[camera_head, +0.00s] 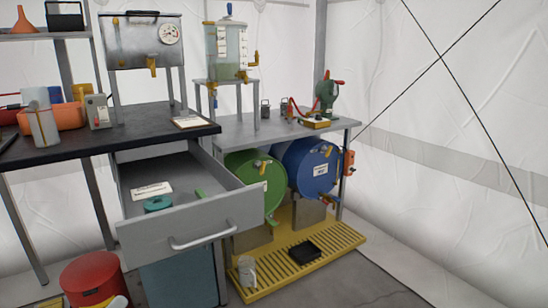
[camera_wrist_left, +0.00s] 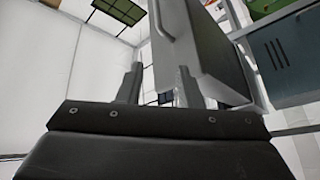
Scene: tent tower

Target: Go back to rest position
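My left gripper (camera_wrist_left: 158,72) shows in the left wrist view. Its two fingers stand apart and I see nothing held between them. The grey drawer front with its bar handle (camera_wrist_left: 162,22) is just beyond the fingers, and I cannot tell how far apart they are. In the head view the grey drawer (camera_head: 192,222) is pulled open under the black worktop. A teal roll (camera_head: 158,203) and a white label card (camera_head: 151,190) are in it. My left gripper is not clearly visible in the head view, and my right gripper is in neither view.
A red canister (camera_head: 92,279) stands on the floor left of the teal cabinet (camera_head: 182,284). Green (camera_head: 250,184) and blue (camera_head: 311,168) drums lie on a yellow slatted platform (camera_head: 330,250). Bare floor (camera_head: 375,285) shows at lower right.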

